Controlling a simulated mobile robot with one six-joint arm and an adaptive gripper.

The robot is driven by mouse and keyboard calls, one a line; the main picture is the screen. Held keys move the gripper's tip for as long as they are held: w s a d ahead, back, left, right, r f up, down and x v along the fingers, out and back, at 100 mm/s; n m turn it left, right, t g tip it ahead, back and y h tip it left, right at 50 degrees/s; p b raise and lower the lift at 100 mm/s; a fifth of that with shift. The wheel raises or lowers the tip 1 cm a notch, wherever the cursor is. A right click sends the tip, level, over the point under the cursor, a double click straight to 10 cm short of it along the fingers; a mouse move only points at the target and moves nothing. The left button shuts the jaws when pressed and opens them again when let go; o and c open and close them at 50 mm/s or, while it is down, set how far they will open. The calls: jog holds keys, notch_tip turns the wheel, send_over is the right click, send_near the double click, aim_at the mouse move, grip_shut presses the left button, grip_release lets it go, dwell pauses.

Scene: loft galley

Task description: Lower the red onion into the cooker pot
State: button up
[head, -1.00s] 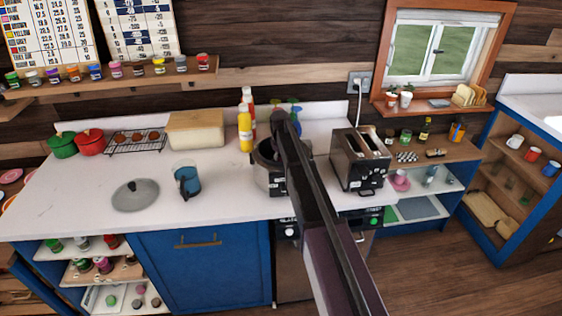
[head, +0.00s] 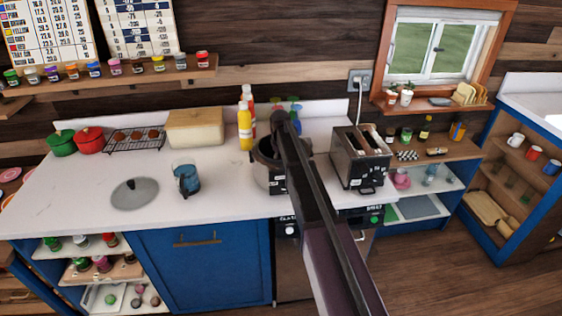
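The far end of my arm is over the back of the pot. My gripper's fingers are hidden behind the arm, so their state does not show. The red onion is not visible, and I cannot tell whether it is in the gripper or inside the pot. A grey round lid (head: 134,193) lies flat on the counter to the left.
A black toaster (head: 360,160) stands close on the pot's right. A yellow bottle (head: 245,130) and a red bottle (head: 250,97) stand behind it. A blue jug (head: 187,180) stands to the left. Bare counter lies between jug and pot.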

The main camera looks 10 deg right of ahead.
jog(key=o, duration=1.2)
jog(key=shift+c, duration=0.2)
jog(key=shift+r, duration=0.1)
notch_tip(320, 180, up, 13)
jog(key=p, duration=1.3)
jog(key=shift+p, duration=0.3)
jog(key=shift+r, duration=0.15)
jog(key=s+f+m+b, duration=0.2)
jog(key=s+f+b, duration=0.1)
jog(key=s, duration=0.9)
jog(key=s+f+m+b, duration=0.2)
jog(key=s+f+b, duration=0.2)
jog(key=s, duration=0.7)
jog(key=s+f+m+b, duration=0.2)
jog(key=s+f+b, duration=0.1)
jog(key=s, duration=0.9)
jog(key=shift+s+f, duration=0.25)
jog(key=shift+s, duration=0.1)
